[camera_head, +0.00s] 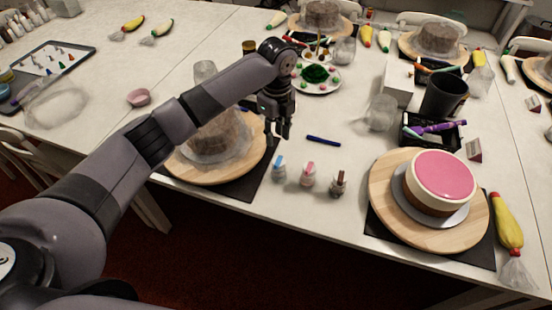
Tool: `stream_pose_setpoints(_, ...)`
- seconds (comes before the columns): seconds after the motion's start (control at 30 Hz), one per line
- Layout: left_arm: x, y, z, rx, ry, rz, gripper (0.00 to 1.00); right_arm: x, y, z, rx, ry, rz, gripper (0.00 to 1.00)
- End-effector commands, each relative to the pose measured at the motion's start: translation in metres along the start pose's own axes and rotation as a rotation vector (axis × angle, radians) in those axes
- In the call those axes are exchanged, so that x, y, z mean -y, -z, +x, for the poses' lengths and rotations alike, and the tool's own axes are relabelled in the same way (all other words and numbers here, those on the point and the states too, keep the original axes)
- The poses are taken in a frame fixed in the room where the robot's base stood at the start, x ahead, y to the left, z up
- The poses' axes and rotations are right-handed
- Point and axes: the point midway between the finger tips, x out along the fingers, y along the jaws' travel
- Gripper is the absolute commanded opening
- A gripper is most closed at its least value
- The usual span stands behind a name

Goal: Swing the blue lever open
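I cannot make out a blue lever on the table. Blue things in view are a blue pen (323,140) lying on the white table and a small bottle with a blue top (279,166) near the front edge. My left gripper (278,134) points down above the table, beside the left turntable (190,176) and behind the blue-topped bottle. Its fingers look apart, with nothing seen between them. My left arm hides part of the table behind it. My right gripper is not in view.
A pink-topped cake (443,176) stands on the right turntable (384,200). Small bottles with pink (308,175) and brown (338,183) tops stand at the front edge. A black cup (443,97) and a plate of decorations (330,86) stand farther back. Free table surrounds the pen.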

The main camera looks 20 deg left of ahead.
Motion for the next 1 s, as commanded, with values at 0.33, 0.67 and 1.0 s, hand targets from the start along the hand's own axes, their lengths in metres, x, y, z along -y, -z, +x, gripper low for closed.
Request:
stream_pose_setpoints(0.33, -0.001, 0.001, 0.075, -0.001, -0.003, -0.001, 0.29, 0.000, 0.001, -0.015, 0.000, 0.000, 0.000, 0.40)
stream_pose_setpoints(0.67, 0.001, 0.001, 0.115, 0.001, 0.002, 0.000, 0.29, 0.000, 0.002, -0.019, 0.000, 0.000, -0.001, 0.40)
stream_pose_setpoints(1.0, 0.001, 0.001, 0.119, 0.001, 0.002, 0.000, 0.28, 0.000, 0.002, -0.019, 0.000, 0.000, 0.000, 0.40)
